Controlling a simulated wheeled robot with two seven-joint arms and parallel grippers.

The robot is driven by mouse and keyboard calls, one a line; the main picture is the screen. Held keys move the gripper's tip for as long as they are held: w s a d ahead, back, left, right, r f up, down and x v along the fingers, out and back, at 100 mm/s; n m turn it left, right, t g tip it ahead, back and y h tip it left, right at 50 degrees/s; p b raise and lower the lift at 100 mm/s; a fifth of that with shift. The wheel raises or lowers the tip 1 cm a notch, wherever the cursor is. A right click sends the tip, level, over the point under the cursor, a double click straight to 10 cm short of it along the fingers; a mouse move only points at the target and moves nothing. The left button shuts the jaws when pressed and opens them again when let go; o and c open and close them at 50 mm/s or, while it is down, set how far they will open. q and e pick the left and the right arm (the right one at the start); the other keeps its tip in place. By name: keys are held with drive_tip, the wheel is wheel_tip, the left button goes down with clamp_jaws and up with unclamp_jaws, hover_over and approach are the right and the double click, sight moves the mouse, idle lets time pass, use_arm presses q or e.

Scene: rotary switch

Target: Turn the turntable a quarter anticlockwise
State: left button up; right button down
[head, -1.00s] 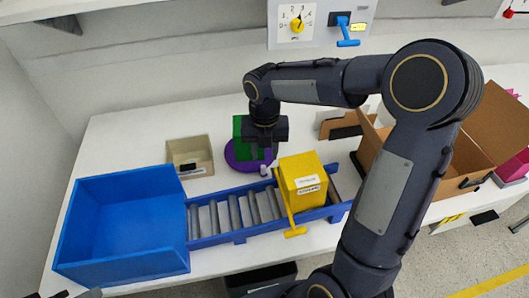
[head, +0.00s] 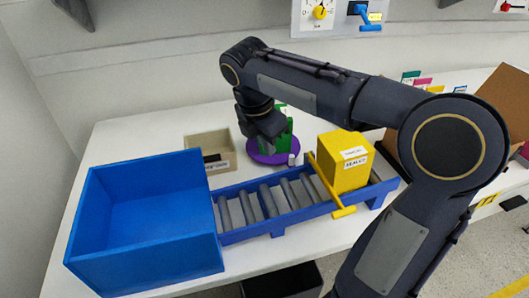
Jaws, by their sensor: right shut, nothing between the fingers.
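The turntable is a purple disc (head: 262,157) on the white table, behind the roller conveyor. A green block (head: 287,123) stands on it, partly hidden by my right gripper. A small grey peg (head: 292,160) shows at the disc's front right edge. My right gripper (head: 274,136) is shut and empty, pointing down over the disc in front of the green block. Whether its tips touch the disc or the block I cannot tell. My left gripper is not in view.
A blue bin (head: 150,250) stands at the left, joined by a roller conveyor (head: 232,238) with a yellow box (head: 343,172) on it. A beige tray (head: 229,145) is left of the turntable. A cardboard box (head: 497,90) is at the right. The wall panel (head: 338,27) has a dial and lever.

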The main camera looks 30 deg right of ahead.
sight(285, 157)
drive_tip(key=b+x, duration=0.2)
drive_tip(key=x, duration=0.6)
drive_tip(key=shift+s+a, duration=0.1)
drive_tip(key=shift+w+d+r, duration=0.1)
drive_tip(key=shift+w+d, duration=0.05)
drive_tip(key=shift+d, duration=0.8)
drive_tip(key=shift+w+d+r, duration=0.1)
drive_tip(key=shift+w+d, duration=0.05)
drive_tip(key=shift+d, duration=0.85)
